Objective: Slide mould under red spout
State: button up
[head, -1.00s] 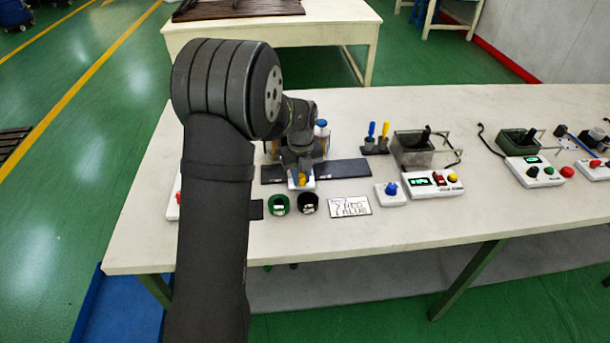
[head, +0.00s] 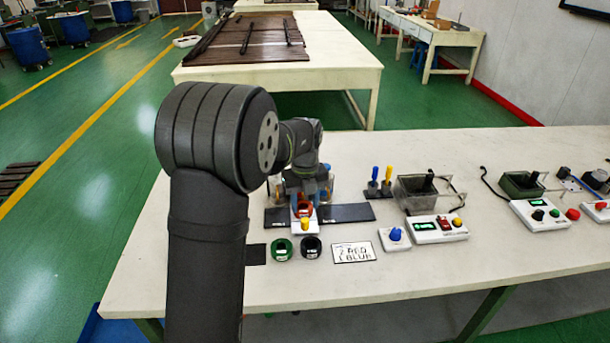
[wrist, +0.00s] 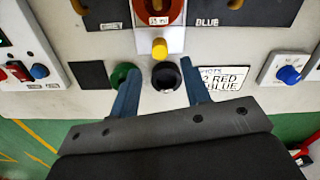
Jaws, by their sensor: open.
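A round orange-red cup with a white label (wrist: 158,12), perhaps the mould, sits on a white base with a yellow knob (wrist: 159,48). It also shows in the head view (head: 303,207). Dark strips flank it; the right strip (wrist: 240,12) is marked BLUE and the left label (wrist: 110,25) is too small to read. In the head view my gripper (head: 306,196) is over the white base. The spouts are mostly hidden behind my arm and cut off in the wrist view.
A green cup (head: 282,249) and a black cup (head: 311,247) stand in front of the base. A handwritten card (head: 352,252) lies right of them, then a blue knob box (head: 395,238) and a control box (head: 437,229). The table's front edge is clear.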

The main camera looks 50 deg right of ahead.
notch_tip(320, 180, up, 10)
jog(key=shift+r, duration=0.2)
dwell(0.6)
notch_tip(320, 180, down, 18)
jog(key=shift+r, duration=0.25)
dwell(0.3)
jog(key=o, duration=1.2)
jog(key=shift+o, duration=0.3)
jog(key=r+n, duration=0.1)
jog(key=w+r+n, duration=0.1)
jog(key=r, duration=0.1)
jog(key=w+r+n+g, duration=0.1)
jog(key=r+n, duration=0.1)
jog(key=shift+h, duration=0.4)
jog(key=w+a+r+n+g+h, duration=0.25)
jog(key=w+r+n, duration=0.45)
jog(key=r+n, duration=0.35)
send_near(305, 220)
jog(key=shift+n, duration=0.45)
jog(key=w+d+f, duration=0.3)
jog(key=shift+w, duration=0.1)
